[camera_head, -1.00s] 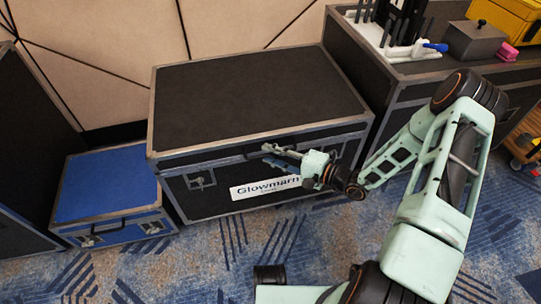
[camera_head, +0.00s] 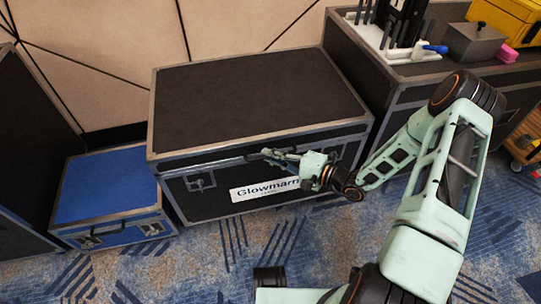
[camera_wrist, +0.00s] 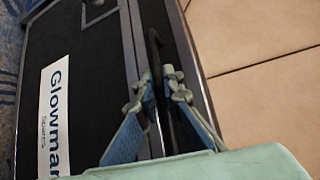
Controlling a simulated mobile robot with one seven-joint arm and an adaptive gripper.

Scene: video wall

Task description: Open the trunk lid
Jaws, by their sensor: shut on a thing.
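The large black trunk (camera_head: 225,192) with silver edging and a white "Glowmarn" label stands on the floor against the wall. Its black lid (camera_head: 255,90) looks down; whether a narrow gap shows beneath its front edge I cannot tell. My gripper (camera_head: 270,155) is at the middle of the lid's front edge, above the label. In the wrist view, my gripper's fingers (camera_wrist: 164,80) are shut on a dark bar (camera_wrist: 154,45) along the lid's front, which looks like the lid's handle. The label (camera_wrist: 53,120) lies to their left.
A small blue case (camera_head: 105,185) stands left of the trunk, beside a tall black case (camera_head: 32,150). A black case (camera_head: 345,60) on the right carries tools, a grey box (camera_head: 474,42) and a yellow case (camera_head: 508,18). The space above the lid is clear; the beige wall (camera_head: 240,22) is behind.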

